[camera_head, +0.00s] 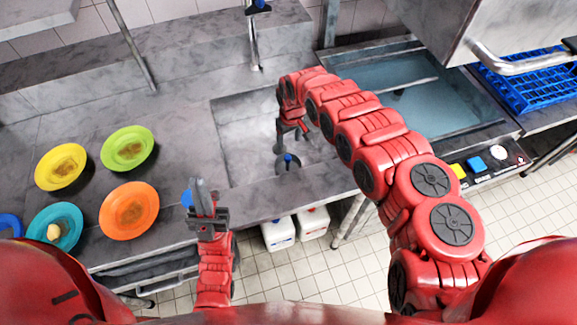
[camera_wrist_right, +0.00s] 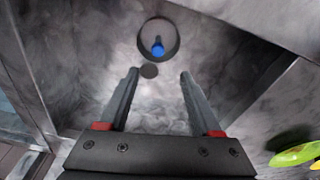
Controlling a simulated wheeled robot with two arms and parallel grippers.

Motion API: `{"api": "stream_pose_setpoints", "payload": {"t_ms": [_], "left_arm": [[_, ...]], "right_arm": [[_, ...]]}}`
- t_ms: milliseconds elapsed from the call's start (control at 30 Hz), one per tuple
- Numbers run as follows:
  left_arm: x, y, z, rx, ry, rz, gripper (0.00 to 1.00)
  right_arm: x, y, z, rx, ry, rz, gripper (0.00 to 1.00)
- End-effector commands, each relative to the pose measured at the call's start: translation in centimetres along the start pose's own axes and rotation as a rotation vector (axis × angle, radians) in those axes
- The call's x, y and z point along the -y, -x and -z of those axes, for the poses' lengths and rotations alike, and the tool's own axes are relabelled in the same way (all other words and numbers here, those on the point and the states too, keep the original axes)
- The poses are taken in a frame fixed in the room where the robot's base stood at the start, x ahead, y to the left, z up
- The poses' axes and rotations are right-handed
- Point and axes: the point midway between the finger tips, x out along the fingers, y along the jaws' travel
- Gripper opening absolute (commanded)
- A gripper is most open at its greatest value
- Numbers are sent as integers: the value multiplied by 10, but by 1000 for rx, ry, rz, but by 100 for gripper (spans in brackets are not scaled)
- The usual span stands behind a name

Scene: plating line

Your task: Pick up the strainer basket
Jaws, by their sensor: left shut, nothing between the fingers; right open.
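The strainer basket (camera_head: 288,164) sits low in the empty grey sink basin. It is a dark round cup with a blue knob; it also shows in the right wrist view (camera_wrist_right: 171,33) beyond the fingertips. My right gripper (camera_head: 292,140) reaches down into the basin, just behind the basket in the head view. In the wrist view the right gripper (camera_wrist_right: 159,75) is open and empty, apart from the basket, which lies roughly in line with the gap between the fingers. My left gripper (camera_head: 198,186) is shut and empty at the counter's front edge, left of the basin.
Yellow (camera_head: 61,167), green (camera_head: 127,149), orange (camera_head: 129,211) and teal (camera_head: 54,227) plates with food lie on the left counter. A water-filled basin (camera_head: 410,90) and blue rack (camera_head: 525,80) are right. A faucet (camera_head: 254,45) stands behind. Containers (camera_head: 278,233) stand below.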

Motion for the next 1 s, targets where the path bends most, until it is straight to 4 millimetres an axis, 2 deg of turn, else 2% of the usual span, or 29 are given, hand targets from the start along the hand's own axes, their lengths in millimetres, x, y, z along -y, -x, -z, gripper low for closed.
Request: {"api": "stream_pose_setpoints", "payload": {"t_ms": [33,300,600,700,867,1000], "left_arm": [[0,10,-2,0,0,0,0],[-3,59,-10,0,0,0,0],[-6,113,-19,0,0,0,0],[-6,123,-21,0,0,0,0],[-6,127,-22,0,0,0,0],[-7,142,-24,0,0,0,0]], "right_arm": [[0,-11,-1,0,0,1,65],[1,-63,0,-8,-1,1,65],[0,-112,1,-10,-1,0,65],[-1,-119,2,-10,-1,0,65],[-1,-124,1,-8,-1,0,65],[-3,-145,-3,-7,-2,1,65]]}}
